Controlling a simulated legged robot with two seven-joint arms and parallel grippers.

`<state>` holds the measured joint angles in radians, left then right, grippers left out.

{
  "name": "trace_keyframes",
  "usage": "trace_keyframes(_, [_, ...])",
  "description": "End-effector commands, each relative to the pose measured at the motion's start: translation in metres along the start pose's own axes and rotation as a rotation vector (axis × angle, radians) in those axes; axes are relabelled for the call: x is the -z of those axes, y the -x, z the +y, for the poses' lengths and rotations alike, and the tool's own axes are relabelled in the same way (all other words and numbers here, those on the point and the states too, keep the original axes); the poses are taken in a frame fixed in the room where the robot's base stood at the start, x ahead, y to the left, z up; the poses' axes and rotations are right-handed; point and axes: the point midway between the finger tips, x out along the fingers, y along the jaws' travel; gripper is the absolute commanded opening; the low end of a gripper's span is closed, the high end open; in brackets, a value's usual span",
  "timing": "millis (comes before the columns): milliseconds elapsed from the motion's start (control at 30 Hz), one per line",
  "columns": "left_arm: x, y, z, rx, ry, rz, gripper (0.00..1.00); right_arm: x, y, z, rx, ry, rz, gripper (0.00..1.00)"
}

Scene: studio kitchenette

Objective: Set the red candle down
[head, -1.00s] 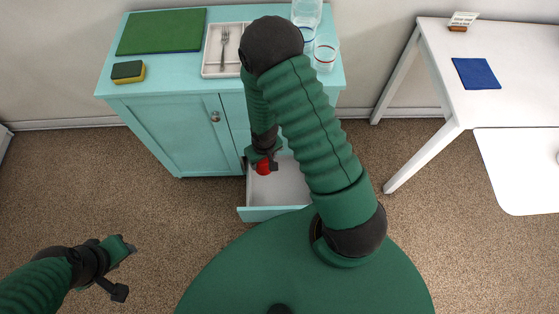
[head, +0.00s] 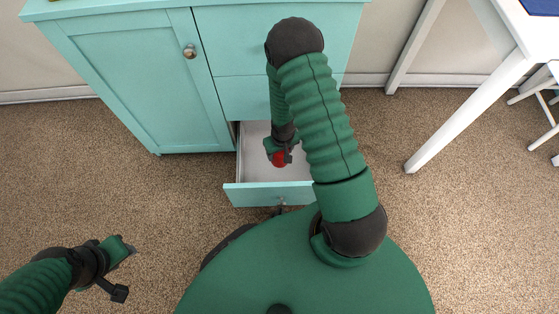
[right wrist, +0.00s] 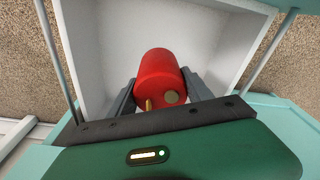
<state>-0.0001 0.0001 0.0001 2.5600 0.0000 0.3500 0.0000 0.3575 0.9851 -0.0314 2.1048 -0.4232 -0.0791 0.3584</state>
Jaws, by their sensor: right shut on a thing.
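The red candle (head: 280,159) is held in my right gripper (head: 281,151), over the open bottom drawer (head: 257,172) of the turquoise cabinet. The right wrist view shows the candle (right wrist: 160,72) between the two dark fingers of my right gripper (right wrist: 160,92), with the pale drawer floor and walls (right wrist: 105,40) around it. I cannot tell whether the candle touches the drawer floor. My left gripper (head: 125,270) is open and empty, out over the carpet at the lower left, away from the drawer.
The turquoise cabinet (head: 130,85) stands behind the drawer, its left door shut. A white table's leg (head: 470,110) stands at the right, with part of a white chair (head: 543,95) at the far right edge. Open carpet lies left of the drawer.

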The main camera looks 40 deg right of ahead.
Motion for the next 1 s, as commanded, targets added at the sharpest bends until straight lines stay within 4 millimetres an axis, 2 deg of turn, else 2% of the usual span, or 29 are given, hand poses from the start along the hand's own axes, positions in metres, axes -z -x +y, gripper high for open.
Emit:
trace_keyframes(200, [-0.008, -0.036, 0.0, 0.0, 0.0, 0.001, 0.36, -0.007, -0.052, 0.0, 0.001, 0.0, -0.002, 0.01])
trace_keyframes(500, [-0.016, -0.068, 0.0, 0.0, 0.0, 0.0, 0.36, -0.012, -0.1, 0.0, 0.001, 0.001, 0.0, 0.01])
trace_keyframes(833, [-0.015, -0.066, 0.0, 0.0, 0.0, 0.001, 0.36, -0.013, -0.1, 0.0, 0.001, 0.0, -0.001, 0.0])
trace_keyframes(867, [-0.015, -0.066, 0.0, 0.0, 0.0, 0.001, 0.36, -0.013, -0.1, 0.0, 0.001, 0.0, -0.001, 0.61])
trace_keyframes(1000, [-0.015, -0.065, 0.0, 0.0, 0.0, 0.0, 0.36, -0.013, -0.099, 0.0, 0.001, 0.0, -0.002, 0.79])
